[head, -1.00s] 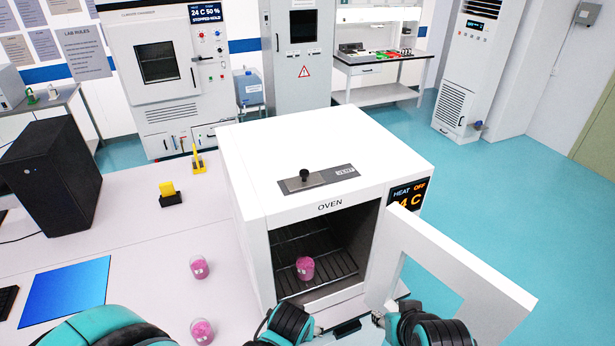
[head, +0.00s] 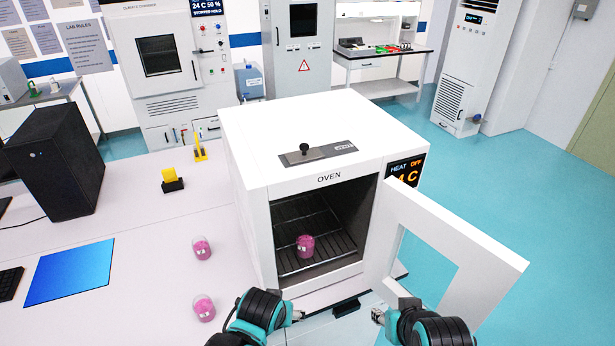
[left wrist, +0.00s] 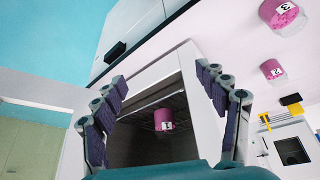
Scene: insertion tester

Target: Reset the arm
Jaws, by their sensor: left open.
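The white oven (head: 330,130) stands on the bench with its door (head: 455,240) swung open to the right. A pink-filled beaker (head: 305,246) sits on the rack inside; it also shows in the left wrist view (left wrist: 162,120), labelled 1. Two more pink beakers stand on the bench left of the oven, a farther one (head: 201,248) and a nearer one (head: 204,308). My left gripper (head: 297,315) is in front of the oven opening, open and empty, its fingers spread in the left wrist view (left wrist: 160,78). My right gripper (head: 377,316) is near the door's lower left edge; its jaws are too small to read.
A black computer case (head: 60,165), a blue mat (head: 68,271) and a keyboard (head: 10,284) are on the left of the bench. A yellow-and-black holder (head: 172,182) stands behind the beakers.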

